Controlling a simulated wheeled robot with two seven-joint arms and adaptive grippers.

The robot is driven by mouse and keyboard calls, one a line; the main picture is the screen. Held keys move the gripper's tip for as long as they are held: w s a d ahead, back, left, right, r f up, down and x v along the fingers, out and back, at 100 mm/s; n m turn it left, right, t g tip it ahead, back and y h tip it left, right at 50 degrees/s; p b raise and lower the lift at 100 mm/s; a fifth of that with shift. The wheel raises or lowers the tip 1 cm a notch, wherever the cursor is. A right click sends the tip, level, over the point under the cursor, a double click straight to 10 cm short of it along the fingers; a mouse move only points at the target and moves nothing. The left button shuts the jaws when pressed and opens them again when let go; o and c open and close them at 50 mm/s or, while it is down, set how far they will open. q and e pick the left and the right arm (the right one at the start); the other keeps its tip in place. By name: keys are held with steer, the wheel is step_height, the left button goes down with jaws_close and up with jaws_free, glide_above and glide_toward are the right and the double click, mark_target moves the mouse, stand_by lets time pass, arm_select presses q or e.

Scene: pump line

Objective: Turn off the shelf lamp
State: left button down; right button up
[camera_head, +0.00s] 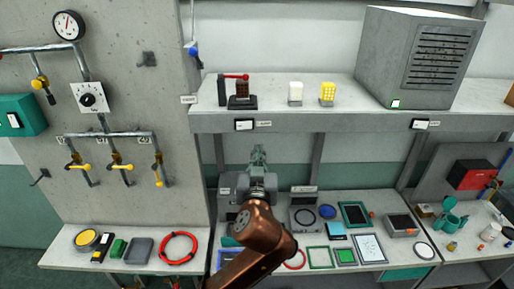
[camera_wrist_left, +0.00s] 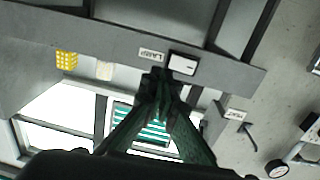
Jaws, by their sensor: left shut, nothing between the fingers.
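A small white switch with a dark frame (camera_head: 244,125) sits on the front edge of the grey shelf (camera_head: 340,121), beside a small label. In the left wrist view the switch (camera_wrist_left: 184,64) is next to a label reading LAMP (camera_wrist_left: 152,55). I cannot tell which way the switch is set, and I cannot make out the lamp itself. My left gripper (camera_head: 258,152) is shut and empty, below and slightly right of the switch in the head view. In the left wrist view its fingertips (camera_wrist_left: 161,88) are close to the shelf edge, apparently apart from the switch. My right gripper is not in view.
A second similar switch (camera_head: 419,124) is further right on the shelf edge. A red-handled device (camera_head: 241,92), a white block (camera_head: 295,92), a yellow block (camera_head: 327,92) and a large grey vented box (camera_head: 420,60) stand on the shelf. The workbench below holds many small items.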

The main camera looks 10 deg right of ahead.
arm_select(q)
steer(key=shift+s+r, duration=0.1)
steer(key=shift+s, duration=1.15)
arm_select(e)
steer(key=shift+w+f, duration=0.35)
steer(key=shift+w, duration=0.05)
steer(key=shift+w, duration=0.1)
